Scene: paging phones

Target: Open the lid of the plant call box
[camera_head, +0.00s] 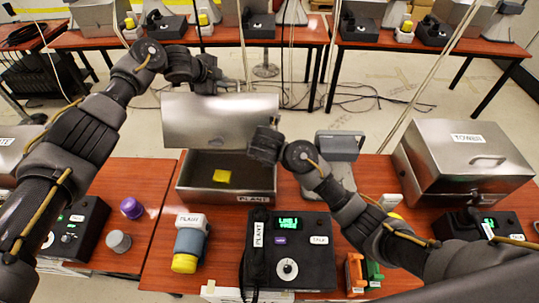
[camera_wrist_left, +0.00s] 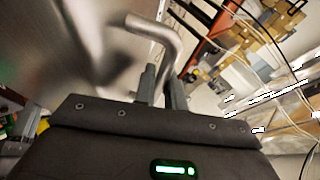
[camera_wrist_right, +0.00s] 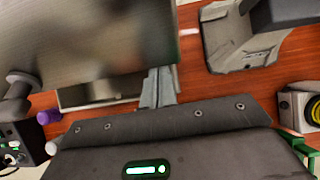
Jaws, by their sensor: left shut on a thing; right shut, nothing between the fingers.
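The plant call box (camera_head: 190,190) is a metal box with a PLANT label on its front, on the middle red-brown table. My right gripper (camera_head: 262,147) is shut and empty by the lid's lower right. The lid also fills the upper left of the right wrist view (camera_wrist_right: 80,40).
A black PLANT phone (camera_head: 310,262) is in front of the box. A blue-grey, yellow-tipped device (camera_head: 190,245) stands at its left, a grey stand (camera_head: 338,147) to the right. A closed TOWER box (camera_head: 465,160) is further right.

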